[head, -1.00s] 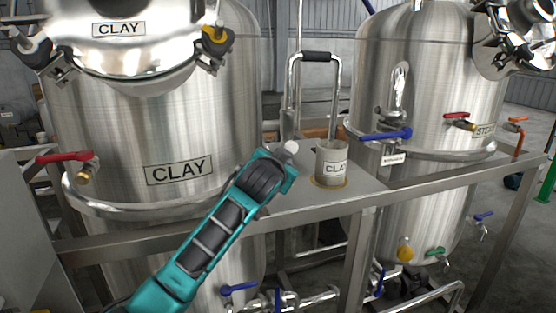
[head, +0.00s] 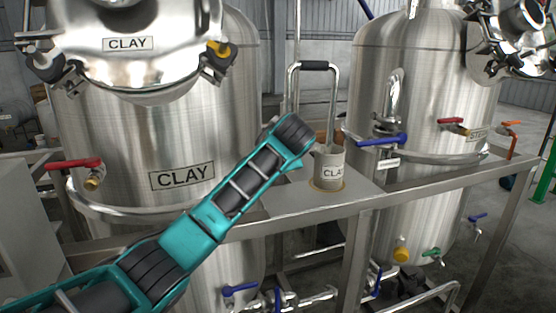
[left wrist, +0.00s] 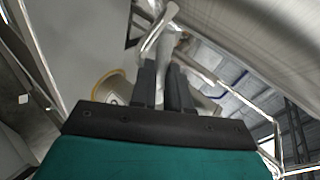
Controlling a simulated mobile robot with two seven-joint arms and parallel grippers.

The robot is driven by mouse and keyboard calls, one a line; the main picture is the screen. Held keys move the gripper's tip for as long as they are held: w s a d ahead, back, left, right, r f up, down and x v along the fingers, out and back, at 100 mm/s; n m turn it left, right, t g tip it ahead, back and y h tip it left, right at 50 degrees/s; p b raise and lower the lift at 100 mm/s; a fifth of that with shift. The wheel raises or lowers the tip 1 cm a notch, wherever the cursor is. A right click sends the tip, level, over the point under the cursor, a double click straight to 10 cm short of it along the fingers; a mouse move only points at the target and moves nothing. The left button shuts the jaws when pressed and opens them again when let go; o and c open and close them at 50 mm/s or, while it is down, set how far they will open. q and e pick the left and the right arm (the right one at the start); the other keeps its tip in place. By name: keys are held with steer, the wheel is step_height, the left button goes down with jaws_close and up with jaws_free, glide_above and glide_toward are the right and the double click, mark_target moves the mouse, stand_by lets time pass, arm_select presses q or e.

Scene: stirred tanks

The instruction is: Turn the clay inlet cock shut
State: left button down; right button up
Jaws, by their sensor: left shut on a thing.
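The small white tag (head: 388,163) under the blue lever is too small to read. My left arm reaches to the middle; its fingers are hidden behind the wrist there. In the left wrist view my left gripper (left wrist: 162,72) is shut on a pale grey metal piece (left wrist: 168,48), whose identity I cannot tell. My right gripper is not in view.
More blue-handled valves (head: 240,290) sit low, below the frame rail (head: 420,185).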

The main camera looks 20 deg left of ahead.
arm_select(q)
steer(key=shift+r+m+y, duration=0.35)
steer(key=shift+m+y, duration=0.05)
steer(key=shift+y, duration=0.1)
steer(key=shift+g, duration=0.4)
steer(key=c, duration=1.1)
jaws_free()
steer(key=shift+d, duration=0.1)
steer(key=v, duration=1.2)
steer(key=shift+s+r+b, duration=0.15)
steer(key=shift+s+b, duration=0.2)
steer(key=shift+s, duration=0.05)
steer(key=shift+d, duration=0.1)
